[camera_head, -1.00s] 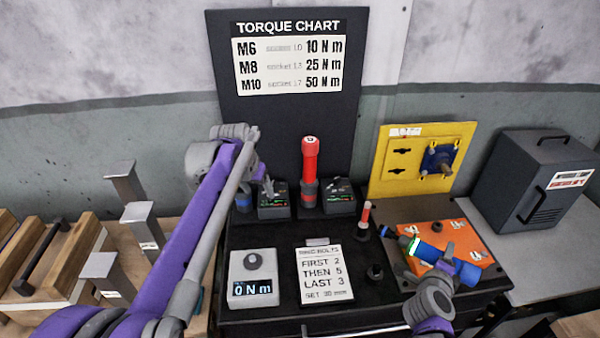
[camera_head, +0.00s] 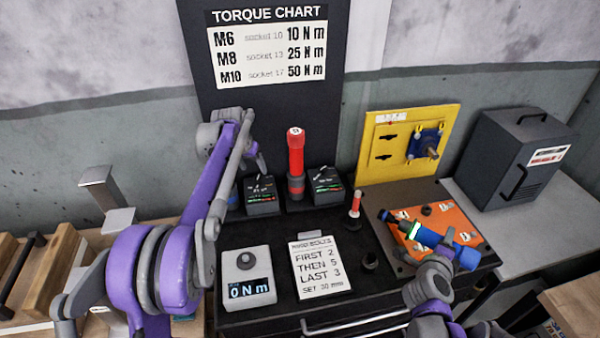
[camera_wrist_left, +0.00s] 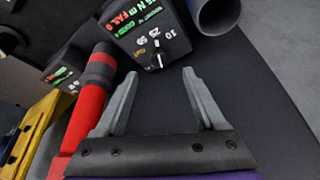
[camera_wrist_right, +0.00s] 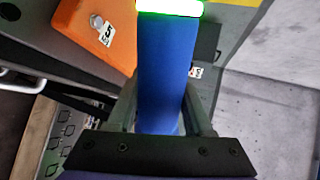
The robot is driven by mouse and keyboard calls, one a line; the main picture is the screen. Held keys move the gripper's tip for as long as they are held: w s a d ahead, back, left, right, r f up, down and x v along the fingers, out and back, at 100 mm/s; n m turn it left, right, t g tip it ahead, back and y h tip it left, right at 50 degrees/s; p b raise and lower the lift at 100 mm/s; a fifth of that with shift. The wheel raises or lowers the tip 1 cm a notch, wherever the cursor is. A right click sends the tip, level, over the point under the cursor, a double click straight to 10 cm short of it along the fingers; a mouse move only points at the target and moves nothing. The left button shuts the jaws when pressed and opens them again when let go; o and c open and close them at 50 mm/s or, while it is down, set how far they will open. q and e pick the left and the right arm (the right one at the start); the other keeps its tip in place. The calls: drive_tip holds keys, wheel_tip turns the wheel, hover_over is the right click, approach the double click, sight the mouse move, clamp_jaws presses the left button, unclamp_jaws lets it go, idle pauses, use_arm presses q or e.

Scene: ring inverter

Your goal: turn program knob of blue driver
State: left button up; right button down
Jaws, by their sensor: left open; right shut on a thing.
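The blue driver (camera_head: 440,246), with a glowing green ring, is held by my right gripper (camera_head: 424,262) above the orange plate. The right wrist view shows its blue body (camera_wrist_right: 166,75) between the fingers. A dark control box (camera_head: 262,197) stands left of the red driver (camera_head: 296,165). In the left wrist view, the box carries a small program knob (camera_wrist_left: 156,58) with numbers around it and a lit display. My left gripper (camera_wrist_left: 160,73) is open there, its fingertips apart on either side of the knob's line of sight. I cannot tell whether they touch the knob.
An empty grey tube holder (camera_wrist_left: 216,14) is beside the box. A second box (camera_head: 326,190) stands right of the red driver. The orange plate (camera_head: 468,232), a torque readout (camera_head: 248,275) and an instruction card (camera_head: 317,267) lie nearer. The yellow panel (camera_head: 372,150) stands behind.

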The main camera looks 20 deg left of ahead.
sight(258, 177)
use_arm(q)
drive_tip(key=x, duration=0.6)
clamp_jaws()
idle(0.3)
